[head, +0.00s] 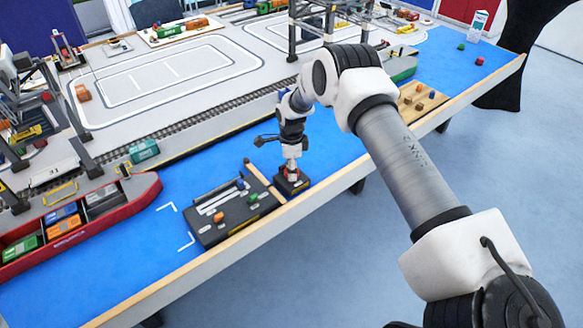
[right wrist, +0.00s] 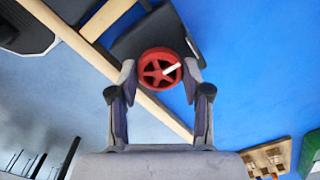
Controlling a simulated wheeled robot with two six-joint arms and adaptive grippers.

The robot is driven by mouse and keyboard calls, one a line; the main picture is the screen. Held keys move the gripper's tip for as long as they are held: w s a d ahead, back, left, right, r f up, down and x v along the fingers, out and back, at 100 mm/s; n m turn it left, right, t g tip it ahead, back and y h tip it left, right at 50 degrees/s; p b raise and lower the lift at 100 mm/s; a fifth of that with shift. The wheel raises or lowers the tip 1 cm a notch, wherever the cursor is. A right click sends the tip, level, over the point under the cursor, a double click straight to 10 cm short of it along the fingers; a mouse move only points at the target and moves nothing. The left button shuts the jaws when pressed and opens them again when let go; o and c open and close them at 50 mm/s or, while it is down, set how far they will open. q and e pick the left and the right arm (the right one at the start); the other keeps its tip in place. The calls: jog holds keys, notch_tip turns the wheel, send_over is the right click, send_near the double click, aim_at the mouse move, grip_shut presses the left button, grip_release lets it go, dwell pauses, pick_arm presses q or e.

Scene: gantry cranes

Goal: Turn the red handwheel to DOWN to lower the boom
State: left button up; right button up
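The red handwheel (right wrist: 160,69) has spokes and a white pointer or handle, which points right and slightly up in the right wrist view. It sits on a small dark box (head: 290,184) at the table's front edge. My right gripper (right wrist: 160,75) reaches down over it, with a fingertip against each side of the rim; it looks shut on the wheel. In the head view the right gripper (head: 292,168) hides most of the wheel. No DOWN marking can be read. My left gripper is not in view.
A dark panel (head: 213,226) with pale slots and a wooden bar (head: 263,177) lie left of the wheel box. A red ship (head: 120,205) with containers is further left. A wooden tray (head: 419,98) lies to the right. Blue table surface (head: 335,140) between them is clear.

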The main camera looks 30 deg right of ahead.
jog(key=shift+c, duration=1)
